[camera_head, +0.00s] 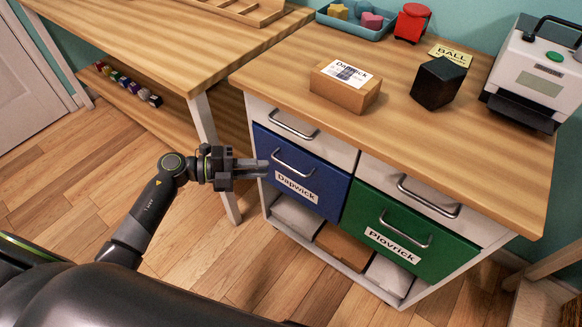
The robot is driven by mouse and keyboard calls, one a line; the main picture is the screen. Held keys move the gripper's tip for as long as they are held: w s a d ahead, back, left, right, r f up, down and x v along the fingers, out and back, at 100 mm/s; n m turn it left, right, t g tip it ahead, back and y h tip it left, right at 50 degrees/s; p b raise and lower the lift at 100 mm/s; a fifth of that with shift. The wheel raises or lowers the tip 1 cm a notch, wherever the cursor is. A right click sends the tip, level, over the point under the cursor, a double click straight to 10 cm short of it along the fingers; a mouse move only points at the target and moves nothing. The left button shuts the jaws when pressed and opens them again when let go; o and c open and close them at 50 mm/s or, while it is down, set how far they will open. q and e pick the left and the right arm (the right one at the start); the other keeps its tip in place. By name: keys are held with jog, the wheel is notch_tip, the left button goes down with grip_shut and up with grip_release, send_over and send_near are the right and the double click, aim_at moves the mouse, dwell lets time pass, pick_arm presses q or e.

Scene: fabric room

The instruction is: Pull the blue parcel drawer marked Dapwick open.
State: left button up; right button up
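The blue drawer (325,190) marked Dapwick is in the left half of the cabinet and looks shut. Its metal handle (293,165) runs slantwise above the white label (296,188). My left gripper (264,168) is just left of the handle, pointing right at the drawer front. Its fingers look close together from this side; I cannot tell whether they are apart or whether they touch the handle. My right gripper is not in view.
A green drawer (440,259) marked Plovrick is to the right. White drawers with handles sit above both. The cabinet top holds a cardboard parcel (345,87), a black block (438,83) and a printer-like machine (537,72). A table leg (213,150) stands behind my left gripper.

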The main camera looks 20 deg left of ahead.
aim_at(291, 167)
pick_arm(q)
jog(key=x, duration=0.8)
jog(key=shift+w+d, duration=0.15)
jog(key=shift+w, duration=0.05)
grip_shut()
